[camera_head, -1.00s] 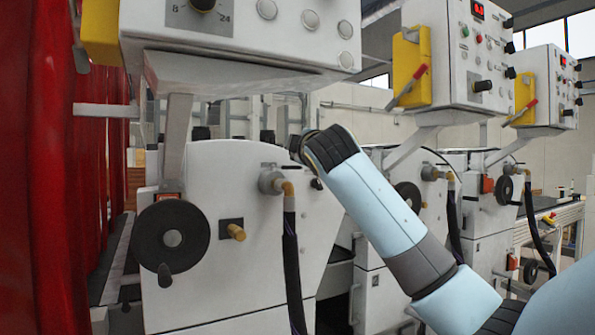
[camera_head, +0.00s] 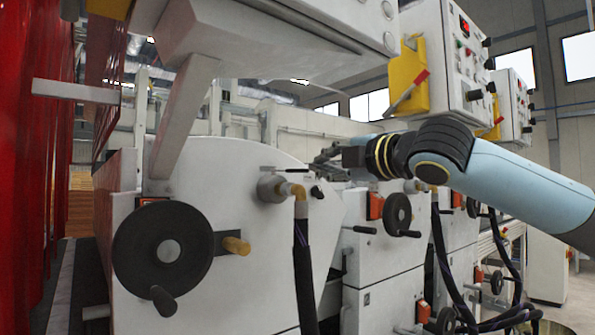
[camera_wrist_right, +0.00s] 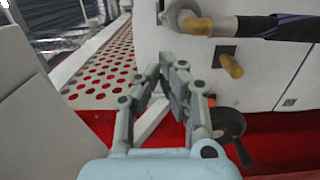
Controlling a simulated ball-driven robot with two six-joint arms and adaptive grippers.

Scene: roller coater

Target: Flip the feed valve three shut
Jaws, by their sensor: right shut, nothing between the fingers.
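My right gripper (camera_head: 322,162) is shut and empty. It points left, in front of the nearest white machine's upper right side. Its closed fingers also show in the right wrist view (camera_wrist_right: 174,64). A grey fitting (camera_head: 270,188) with a brass elbow (camera_head: 293,190) and a black hose (camera_head: 304,265) is on that machine, left of and below the gripper in the head view. A small black knob (camera_head: 317,191) sits just right of the elbow. In the right wrist view the fitting (camera_wrist_right: 180,14) is beyond the fingers. I cannot tell which valve is number three. My left gripper is out of view.
A black handwheel (camera_head: 140,235) and a brass knob (camera_head: 236,245) are on the near machine. A white control box (camera_head: 290,30) overhangs it. Yellow boxes with red-tipped levers (camera_head: 412,90) and further machines stand to the right. A red curtain (camera_head: 30,170) is at left.

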